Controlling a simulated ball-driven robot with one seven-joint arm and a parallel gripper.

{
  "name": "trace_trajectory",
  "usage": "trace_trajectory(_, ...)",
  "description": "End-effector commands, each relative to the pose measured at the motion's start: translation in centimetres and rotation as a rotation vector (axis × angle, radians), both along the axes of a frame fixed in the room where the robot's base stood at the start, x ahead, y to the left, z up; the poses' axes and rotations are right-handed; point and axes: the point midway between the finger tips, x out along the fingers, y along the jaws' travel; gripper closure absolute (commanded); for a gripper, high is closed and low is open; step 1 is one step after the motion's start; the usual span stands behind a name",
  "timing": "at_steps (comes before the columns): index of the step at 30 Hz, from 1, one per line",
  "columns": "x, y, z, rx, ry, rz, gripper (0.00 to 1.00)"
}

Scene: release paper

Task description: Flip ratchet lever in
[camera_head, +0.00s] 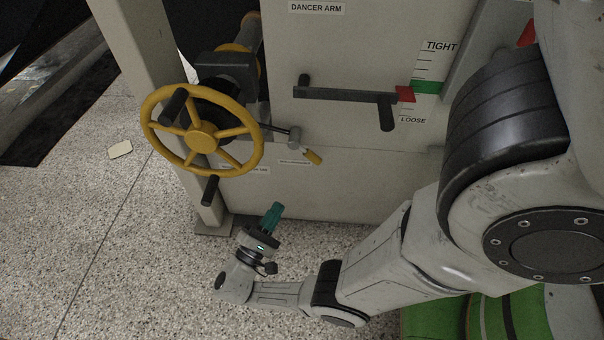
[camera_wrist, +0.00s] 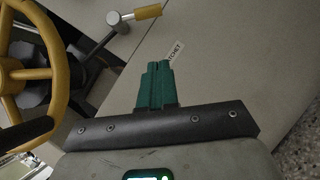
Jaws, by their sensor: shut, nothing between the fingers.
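The ratchet lever (camera_head: 295,134) is a dark rod with a grey knob and a yellow tip (camera_head: 313,157). It sticks out to the right of the yellow handwheel (camera_head: 201,140). In the wrist view the lever (camera_wrist: 104,40) is at the top left, with its yellow tip (camera_wrist: 148,12) pointing right. My gripper (camera_head: 277,207) has green fingers, is shut and empty, and is below the lever, apart from it. In the wrist view the gripper (camera_wrist: 157,68) points up toward a label reading "TCHET" (camera_wrist: 175,53), partly hidden by the fingers.
The handwheel has dark handles, one (camera_head: 210,190) low near my gripper. A dancer arm (camera_head: 345,95) with a red pointer (camera_head: 405,94) sits at the green band between TIGHT and LOOSE. The machine panel (camera_head: 330,180) stands behind. Speckled floor (camera_head: 120,240) is open at left.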

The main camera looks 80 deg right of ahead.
Motion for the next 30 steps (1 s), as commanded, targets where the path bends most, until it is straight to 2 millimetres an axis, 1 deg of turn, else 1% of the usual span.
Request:
trace_trajectory(3,0.5,0.1,0.0,-0.027,0.026,0.018,1.0)
trace_trajectory(12,0.5,0.1,0.1,-0.03,0.028,0.022,1.0)
trace_trajectory(17,0.2,-0.5,0.4,-0.028,0.027,0.02,1.0)
trace_trajectory(20,-0.3,-1.6,0.9,-0.027,0.027,0.017,1.0)
trace_trajectory(30,-2.5,-7.3,3.4,-0.029,0.025,0.015,1.0)
